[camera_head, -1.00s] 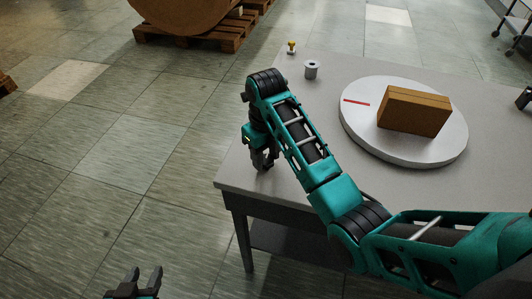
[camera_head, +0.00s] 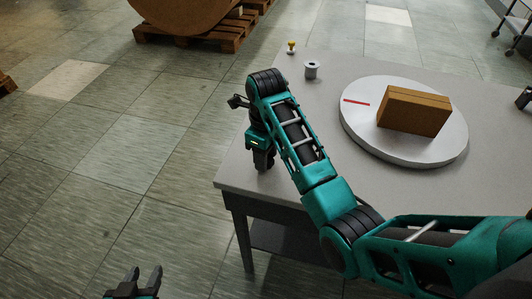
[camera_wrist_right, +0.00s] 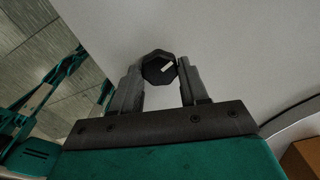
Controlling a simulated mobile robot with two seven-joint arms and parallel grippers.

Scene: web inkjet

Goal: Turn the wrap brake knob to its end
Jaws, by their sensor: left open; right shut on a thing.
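The wrap brake knob (camera_wrist_right: 157,65) is a black, many-sided knob with a short white mark on its top, seen in the right wrist view. My right gripper (camera_wrist_right: 160,75) is shut on it, one finger on each side. In the head view my right gripper (camera_head: 263,163) points down at the table's left edge region, and the knob is hidden there by the gripper and arm. My left gripper (camera_head: 147,278) is open and empty at the bottom, over the floor, away from the table.
The grey table (camera_head: 300,120) holds a round white turntable (camera_head: 360,130) with a brown box (camera_head: 415,110) and a red strip (camera_head: 356,102). A grey spool-like cylinder (camera_head: 312,69) and a small yellow-topped button (camera_head: 291,46) stand at the back left. A pallet (camera_head: 190,37) is beyond.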

